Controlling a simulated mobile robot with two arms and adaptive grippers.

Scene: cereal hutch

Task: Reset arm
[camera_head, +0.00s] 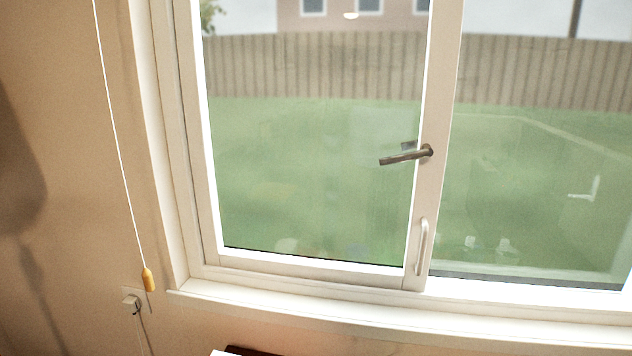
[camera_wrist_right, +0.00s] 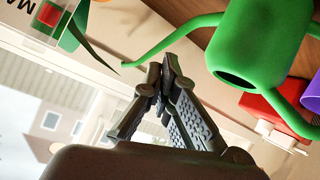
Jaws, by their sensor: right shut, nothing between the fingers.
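My right gripper (camera_wrist_right: 160,88) shows in the right wrist view, its two dark ribbed fingers drawn together at the tips with nothing held between them. A green watering can (camera_wrist_right: 250,48) is close beyond the fingertips at the upper right, apart from them as far as I can tell, with its long spout reaching left. In the head view neither gripper is in sight. My left gripper is not in view.
In the head view, a white-framed window has a dark handle (camera_head: 406,156) and a sill (camera_head: 390,325). A blind cord with a yellow pull (camera_head: 148,279) hangs at left. In the right wrist view, a red object (camera_wrist_right: 272,110) and a purple one (camera_wrist_right: 312,92) are beside the can.

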